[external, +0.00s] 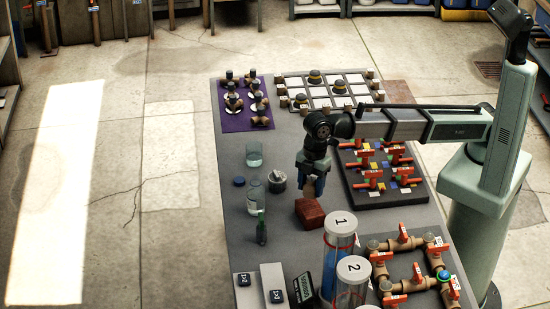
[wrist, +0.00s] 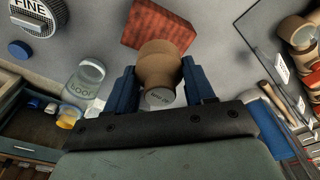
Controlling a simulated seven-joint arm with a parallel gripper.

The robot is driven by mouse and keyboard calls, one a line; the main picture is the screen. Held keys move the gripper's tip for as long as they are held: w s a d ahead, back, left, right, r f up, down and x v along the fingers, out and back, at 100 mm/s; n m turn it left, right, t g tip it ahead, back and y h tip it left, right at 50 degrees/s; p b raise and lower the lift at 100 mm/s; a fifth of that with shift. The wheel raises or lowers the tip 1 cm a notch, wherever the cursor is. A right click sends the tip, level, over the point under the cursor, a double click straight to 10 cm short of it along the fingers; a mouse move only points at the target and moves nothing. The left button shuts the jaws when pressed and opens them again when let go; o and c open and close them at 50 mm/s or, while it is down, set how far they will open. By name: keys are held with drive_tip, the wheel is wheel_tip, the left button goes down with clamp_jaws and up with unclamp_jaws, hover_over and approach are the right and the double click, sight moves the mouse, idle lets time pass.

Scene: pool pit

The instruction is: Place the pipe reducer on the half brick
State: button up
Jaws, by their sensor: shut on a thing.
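The pipe reducer is a tan, stepped round fitting with a pale labelled end. In the wrist view the pipe reducer (wrist: 162,64) sits between the two blue fingers of my gripper (wrist: 160,85), which is shut on it. The half brick (wrist: 160,26) is a red block just beyond the reducer, partly hidden by it. In the external view my gripper (external: 311,186) points down just above the half brick (external: 310,214), which lies on the grey table. The reducer (external: 309,194) shows as a small tan piece between the fingers. I cannot tell whether it touches the brick.
Left of the brick stand a clear bottle (external: 254,195), a grey lidded container (external: 277,181) and a green tool (external: 261,228). Numbered clear cylinders (external: 341,232) stand close in front. A dark valve board (external: 385,195) lies to the right. The table's left strip has free room.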

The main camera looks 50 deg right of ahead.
sight(312, 178)
drive_tip(key=shift+f, duration=2.55)
drive_tip(key=shift+f, duration=0.1)
drive_tip(key=o, duration=1.1)
drive_tip(key=r, duration=0.4)
drive_tip(key=d+r, duration=0.1)
drive_tip(key=r, duration=0.7)
drive_tip(key=shift+w+d+r, duration=0.1)
drive_tip(key=shift+d, duration=0.1)
